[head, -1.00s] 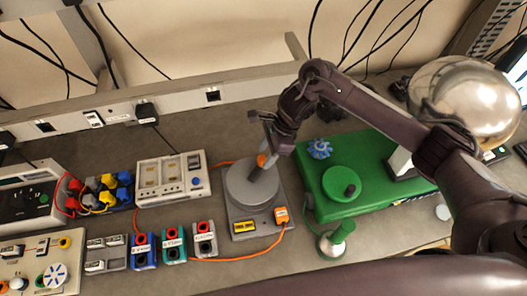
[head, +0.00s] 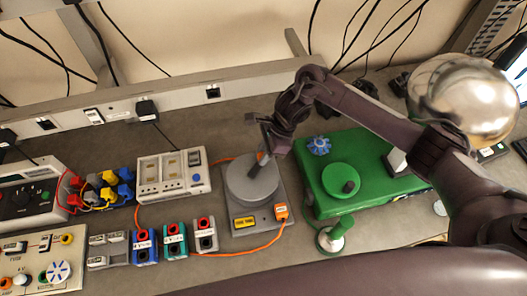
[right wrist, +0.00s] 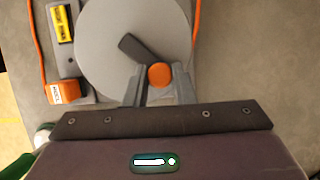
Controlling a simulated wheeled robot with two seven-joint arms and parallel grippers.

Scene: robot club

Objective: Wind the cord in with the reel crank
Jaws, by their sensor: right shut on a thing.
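The cord reel is a grey disc (head: 247,181) on a grey base plate (head: 262,219) in the middle of the bench. Its dark crank arm (right wrist: 130,47) ends in an orange knob (right wrist: 160,76). My right gripper (head: 262,153) reaches down over the far side of the disc. In the right wrist view, its two fingers (right wrist: 160,88) stand on either side of the knob, shut on it. An orange cord (head: 240,253) runs from an orange block (head: 281,212) on the base and curves left along the bench. My left gripper is not in view.
A green box (head: 330,205) with a round green disc stands close to the right of the reel. Blue, teal and grey socket blocks (head: 175,242) stand front left. A grey meter panel (head: 160,185) is at the left. My right arm covers the right side.

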